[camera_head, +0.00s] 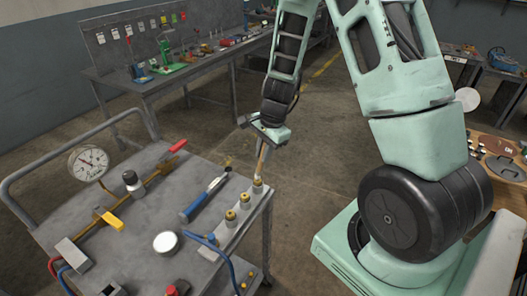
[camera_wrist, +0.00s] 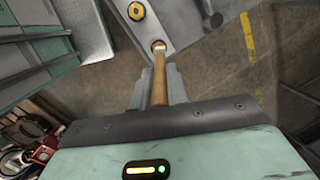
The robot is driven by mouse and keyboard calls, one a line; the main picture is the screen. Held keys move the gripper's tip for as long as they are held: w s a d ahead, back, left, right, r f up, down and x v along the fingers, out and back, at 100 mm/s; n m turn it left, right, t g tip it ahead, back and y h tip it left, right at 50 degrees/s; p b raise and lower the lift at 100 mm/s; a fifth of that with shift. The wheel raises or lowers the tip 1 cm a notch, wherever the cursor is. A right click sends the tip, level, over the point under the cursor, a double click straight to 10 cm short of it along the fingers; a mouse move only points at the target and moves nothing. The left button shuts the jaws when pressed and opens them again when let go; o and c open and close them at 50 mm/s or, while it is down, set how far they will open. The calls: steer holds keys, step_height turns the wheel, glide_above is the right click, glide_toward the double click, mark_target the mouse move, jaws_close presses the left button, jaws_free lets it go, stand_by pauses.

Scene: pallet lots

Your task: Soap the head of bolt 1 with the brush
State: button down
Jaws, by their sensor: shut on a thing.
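My gripper (camera_head: 264,143) is shut on the brush, whose wooden handle (camera_head: 262,160) points down to the far end of the grey metal block (camera_head: 232,232) on the cart. The block bears brass bolts in a row: a far one (camera_head: 258,186), a middle one (camera_head: 245,200) and a near one (camera_head: 231,217). The brush tip is at the far bolt. In the wrist view the brush handle (camera_wrist: 160,80) runs up to that bolt (camera_wrist: 158,45), and another bolt (camera_wrist: 136,11) shows beyond. The brush tip hides part of the head, and I cannot tell whether they touch. No bolt number is legible.
On the cart top (camera_head: 150,210) are a blue-handled wrench (camera_head: 203,198), a round white dish (camera_head: 165,242), a dial gauge (camera_head: 88,162), a yellow-handled valve (camera_head: 109,220) and a blue hose (camera_head: 212,246). A workbench (camera_head: 190,62) stands behind. Open floor lies right of the cart.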

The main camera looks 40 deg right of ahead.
steer(key=shift+f+b, duration=0.3)
steer(key=shift+f, duration=0.1)
steer(key=shift+r, duration=0.1)
stand_by(0.6)
steer(key=shift+s+a, duration=0.15)
steer(key=shift+a, duration=0.2)
steer(key=shift+d, duration=0.1)
steer(key=shift+d, duration=0.3)
steer(key=shift+d, duration=0.1)
